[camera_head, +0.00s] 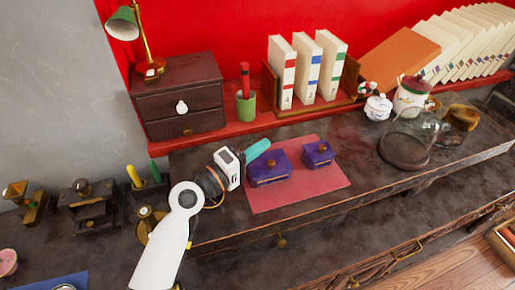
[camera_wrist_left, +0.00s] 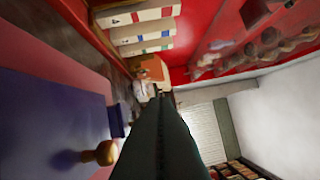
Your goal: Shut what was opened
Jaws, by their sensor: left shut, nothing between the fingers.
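Two purple boxes with gold knobs, a left box (camera_head: 268,179) and a right box (camera_head: 318,160), sit on a pink mat (camera_head: 300,199). Both look covered, though I cannot tell whether either is fully shut. My left gripper (camera_head: 259,149) has teal fingers, is shut and empty, and is just above and behind the left box. In the left wrist view its fingers (camera_wrist_left: 163,110) run up the middle, beside a large purple surface (camera_wrist_left: 50,125) with a gold knob (camera_wrist_left: 104,153). The small dark chest (camera_head: 180,104) has two drawers that look shut. My right gripper is out of view.
A glass dome (camera_head: 410,135) stands right of the mat. The desk front has brass handles (camera_head: 408,252).

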